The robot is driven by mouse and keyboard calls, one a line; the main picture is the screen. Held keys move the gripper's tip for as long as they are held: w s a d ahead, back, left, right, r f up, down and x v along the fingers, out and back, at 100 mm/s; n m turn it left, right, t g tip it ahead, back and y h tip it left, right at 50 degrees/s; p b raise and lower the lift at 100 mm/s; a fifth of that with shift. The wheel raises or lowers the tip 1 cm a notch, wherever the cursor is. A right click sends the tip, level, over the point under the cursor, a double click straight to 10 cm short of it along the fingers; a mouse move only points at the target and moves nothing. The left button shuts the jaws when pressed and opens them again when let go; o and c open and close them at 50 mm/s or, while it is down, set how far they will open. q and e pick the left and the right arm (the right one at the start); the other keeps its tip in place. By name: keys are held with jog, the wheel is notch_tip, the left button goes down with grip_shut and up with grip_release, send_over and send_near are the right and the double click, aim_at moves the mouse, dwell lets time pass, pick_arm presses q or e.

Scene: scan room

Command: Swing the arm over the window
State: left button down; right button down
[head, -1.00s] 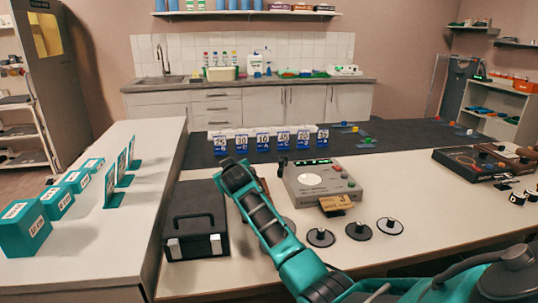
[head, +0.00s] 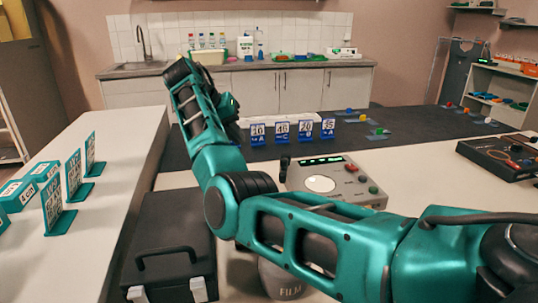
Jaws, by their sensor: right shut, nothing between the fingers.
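The grey device (head: 358,188) stands on the pale bench, with a round white window (head: 320,184), a lit display and coloured buttons. A small dark upright part (head: 284,168) shows at its left edge; it may be its swing arm, and my arm hides most of that side. The white window looks uncovered. My right arm comes in from the right, crosses in front of the device and bends up to the left. My right gripper (head: 231,118) is beyond and left of the device, partly hidden behind my forearm, shut and empty. My left gripper is out of view.
Several blue-and-white number cards (head: 281,132) stand on the dark mat behind the device. A black case (head: 165,235) lies at front left. A cup marked FILM (head: 285,278) is partly under my arm. Teal card stands (head: 73,175) are on the left counter. A dark control box (head: 497,158) is at right.

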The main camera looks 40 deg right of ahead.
aim_at(284, 162)
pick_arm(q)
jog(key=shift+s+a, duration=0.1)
pick_arm(e)
jog(key=shift+s, duration=0.15)
pick_arm(q)
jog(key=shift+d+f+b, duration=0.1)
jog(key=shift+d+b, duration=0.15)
jog(key=shift+b, duration=0.2)
pick_arm(e)
jog(key=s+d+f, duration=0.2)
jog(key=d+f, duration=0.6)
jog(key=d, duration=0.1)
jog(key=shift+s, duration=0.3)
